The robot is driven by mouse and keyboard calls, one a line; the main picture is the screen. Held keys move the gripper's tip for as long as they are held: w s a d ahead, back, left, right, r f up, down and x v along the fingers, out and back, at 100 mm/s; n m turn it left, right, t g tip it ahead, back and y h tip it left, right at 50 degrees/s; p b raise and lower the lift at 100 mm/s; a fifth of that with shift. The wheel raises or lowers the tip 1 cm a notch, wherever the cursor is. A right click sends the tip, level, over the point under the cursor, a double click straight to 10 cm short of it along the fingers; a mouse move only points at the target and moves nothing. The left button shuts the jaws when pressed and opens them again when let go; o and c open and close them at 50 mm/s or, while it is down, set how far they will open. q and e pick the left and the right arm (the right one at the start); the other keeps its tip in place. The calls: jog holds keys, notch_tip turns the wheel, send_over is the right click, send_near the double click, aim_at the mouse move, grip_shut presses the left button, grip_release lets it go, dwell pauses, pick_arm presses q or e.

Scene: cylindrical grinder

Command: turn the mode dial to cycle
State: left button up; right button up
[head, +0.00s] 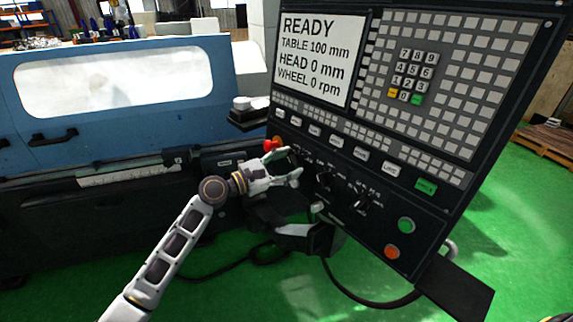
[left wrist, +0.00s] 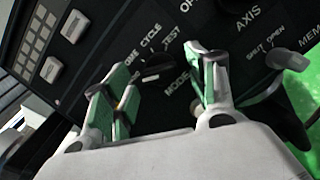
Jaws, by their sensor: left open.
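In the head view my left gripper (head: 296,166) is at the panel's lower left and largely hides the dial. My right gripper is not in view.
More dark dials (head: 362,203) sit to the right of my left gripper. A green button (head: 406,225) and an orange-red button (head: 392,252) are lower right. The screen (head: 318,60) reads READY. A blue machine (head: 120,80) stands left.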

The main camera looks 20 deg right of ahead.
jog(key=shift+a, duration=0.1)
pick_arm(q)
jog(key=c, duration=1)
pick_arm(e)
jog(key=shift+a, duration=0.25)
